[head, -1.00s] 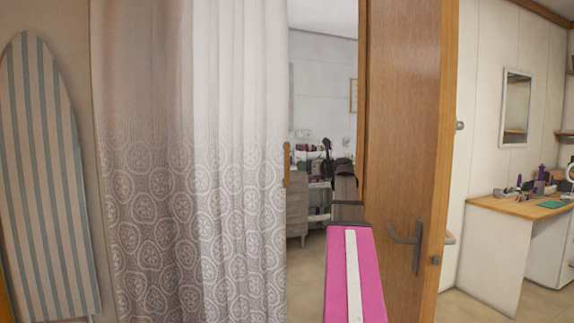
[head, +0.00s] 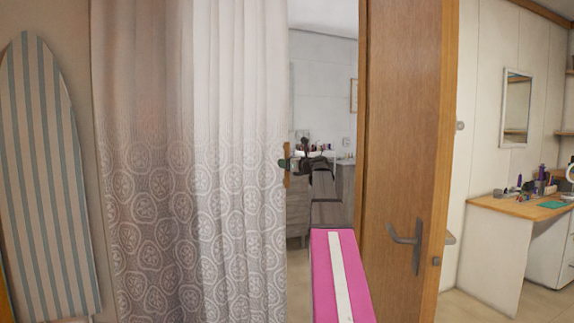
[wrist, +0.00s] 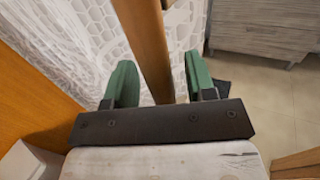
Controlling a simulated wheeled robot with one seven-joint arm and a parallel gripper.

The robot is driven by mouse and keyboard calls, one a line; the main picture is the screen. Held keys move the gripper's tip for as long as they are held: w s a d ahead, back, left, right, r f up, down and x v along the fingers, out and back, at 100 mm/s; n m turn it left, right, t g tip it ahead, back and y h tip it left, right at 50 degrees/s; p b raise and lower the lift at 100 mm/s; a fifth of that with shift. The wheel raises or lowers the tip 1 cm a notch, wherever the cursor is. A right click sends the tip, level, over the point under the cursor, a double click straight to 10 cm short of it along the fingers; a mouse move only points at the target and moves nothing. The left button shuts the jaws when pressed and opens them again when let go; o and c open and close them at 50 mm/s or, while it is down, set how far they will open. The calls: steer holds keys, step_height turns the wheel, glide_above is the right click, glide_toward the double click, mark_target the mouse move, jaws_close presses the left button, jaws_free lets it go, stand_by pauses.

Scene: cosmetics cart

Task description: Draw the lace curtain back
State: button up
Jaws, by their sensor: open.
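The lace curtain (head: 190,210) hangs closed at the left of the doorway, with a white circle pattern on its grey lower part. An upright wooden bar (head: 287,180) runs along its right edge. In the wrist view the bar (wrist: 148,45) passes between the two green fingers of my gripper (wrist: 160,78), and lace (wrist: 70,45) shows behind. My gripper (head: 291,163) is open around the bar, with gaps on both sides. Whether a finger touches the bar cannot be told.
A wooden door (head: 400,150) with a metal handle stands open right of my arm. A striped ironing board (head: 48,180) leans at the left. A grey drawer cabinet (wrist: 265,30) stands beyond the curtain. A desk (head: 525,208) with cosmetics is at the far right.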

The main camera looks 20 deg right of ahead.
jaws_close()
steer(key=s+a, duration=0.1)
steer(key=a, duration=3.9)
steer(key=shift+s, duration=0.2)
jaws_free()
steer(key=v, duration=1)
steer(key=shift+s+d, duration=0.15)
steer(key=shift+s, duration=0.25)
steer(key=shift+f, duration=0.15)
